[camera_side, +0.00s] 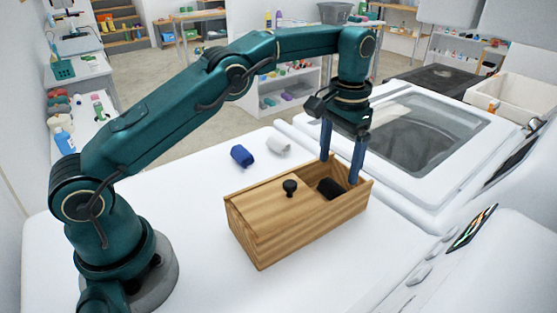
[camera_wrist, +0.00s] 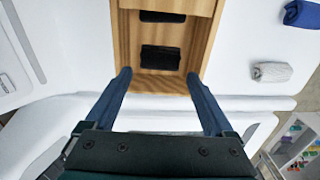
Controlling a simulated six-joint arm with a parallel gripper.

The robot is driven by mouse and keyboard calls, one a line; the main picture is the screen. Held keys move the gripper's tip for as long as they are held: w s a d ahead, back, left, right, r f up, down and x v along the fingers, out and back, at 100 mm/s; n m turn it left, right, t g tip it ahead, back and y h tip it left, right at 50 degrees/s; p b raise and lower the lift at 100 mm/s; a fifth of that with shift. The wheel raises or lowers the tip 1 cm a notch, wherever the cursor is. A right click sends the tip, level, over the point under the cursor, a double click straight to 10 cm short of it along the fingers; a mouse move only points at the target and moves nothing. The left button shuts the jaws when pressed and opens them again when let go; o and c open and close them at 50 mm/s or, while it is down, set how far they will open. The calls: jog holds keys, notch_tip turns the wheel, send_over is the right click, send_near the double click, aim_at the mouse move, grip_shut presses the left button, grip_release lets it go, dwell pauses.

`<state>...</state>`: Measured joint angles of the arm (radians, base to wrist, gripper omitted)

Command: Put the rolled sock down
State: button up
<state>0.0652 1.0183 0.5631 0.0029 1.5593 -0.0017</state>
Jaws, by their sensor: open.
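A black rolled sock (camera_side: 330,188) lies in the open end of a wooden box (camera_side: 300,225). In the wrist view the black sock (camera_wrist: 160,58) rests on the box floor near the end wall. A second dark shape (camera_wrist: 162,16) shows beside it at the lid's edge, partly covered. My gripper (camera_side: 339,172) is open and empty, fingers pointing down over the open end of the box. In the wrist view its fingertips (camera_wrist: 158,75) are apart, with the sock beyond them and nothing between them. A blue rolled sock (camera_side: 242,155) and a light grey one (camera_side: 278,145) lie on the white top.
A white washer with a glass lid (camera_side: 410,135) stands to the right of the box. The white top (camera_side: 190,200) is clear left of the box.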

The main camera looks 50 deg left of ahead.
jog(key=shift+r, duration=0.7)
jog(key=s+a+r+t, duration=0.2)
jog(key=s+r+t, duration=0.1)
jog(key=s+r, duration=0.6)
jog(key=s+f+t, duration=0.2)
jog(key=s, duration=1.2)
jog(key=shift+s+a+f+n+t, duration=0.3)
jog(key=shift+s+f+n, duration=0.1)
jog(key=shift+c, duration=0.3)
